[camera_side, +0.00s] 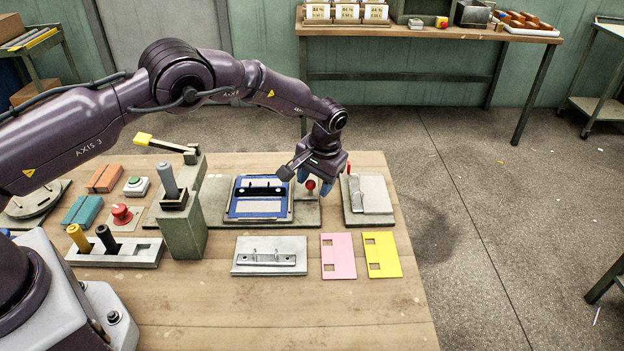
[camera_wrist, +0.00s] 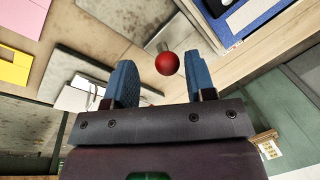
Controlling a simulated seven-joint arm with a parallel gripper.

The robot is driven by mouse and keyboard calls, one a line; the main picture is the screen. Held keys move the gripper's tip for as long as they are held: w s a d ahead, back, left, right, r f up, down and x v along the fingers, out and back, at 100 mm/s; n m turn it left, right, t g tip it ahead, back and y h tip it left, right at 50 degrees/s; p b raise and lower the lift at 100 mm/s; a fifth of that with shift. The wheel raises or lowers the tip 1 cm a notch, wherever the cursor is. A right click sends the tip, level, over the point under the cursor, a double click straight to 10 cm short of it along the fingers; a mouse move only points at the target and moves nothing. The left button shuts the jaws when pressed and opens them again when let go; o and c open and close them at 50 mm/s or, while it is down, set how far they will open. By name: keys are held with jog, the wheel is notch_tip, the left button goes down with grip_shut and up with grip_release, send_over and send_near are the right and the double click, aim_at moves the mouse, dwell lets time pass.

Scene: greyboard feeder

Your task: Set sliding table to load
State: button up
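The sliding table (camera_side: 291,215) sits on a long grey-green base (camera_side: 310,217), to the right of the press column. It bears a blue frame (camera_side: 235,208) with a black bar across it. A red ball knob (camera_side: 310,185) stands at the table's right side; it also shows in the wrist view (camera_wrist: 167,63). My gripper (camera_side: 315,181) is just above and around the knob's area, pointing down. In the wrist view my gripper (camera_wrist: 160,66) is open, with the red knob between its blue fingers and gaps showing beside it. Whether a finger touches it I cannot tell.
A grey-green press column (camera_side: 184,232) with a yellow-tipped lever (camera_side: 143,139) stands left of the table. A fixture with a pale plate (camera_side: 371,194) is close on the right. A metal plate (camera_side: 270,256), a pink card (camera_side: 338,256) and a yellow card (camera_side: 382,254) lie in front.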

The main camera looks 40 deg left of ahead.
jog(key=shift+a, duration=0.1)
notch_tip(320, 180, up, 13)
jog(key=d, duration=0.2)
jog(key=shift+w+d+f, duration=0.15)
jog(key=shift+d, duration=0.1)
jog(key=s+a+r+t, duration=0.2)
jog(key=s+r, duration=0.4)
jog(key=s, duration=0.5)
jog(key=s+a+r+m+t+h, duration=0.1)
jog(key=s+r, duration=0.5)
jog(key=s, duration=0.6)
jog(key=s+a+r+m+t+h, duration=0.1)
jog(key=s+a+r+t, duration=0.2)
jog(key=s, duration=0.9)
notch_tip(320, 180, up, 4)
jog(key=shift+f, duration=0.15)
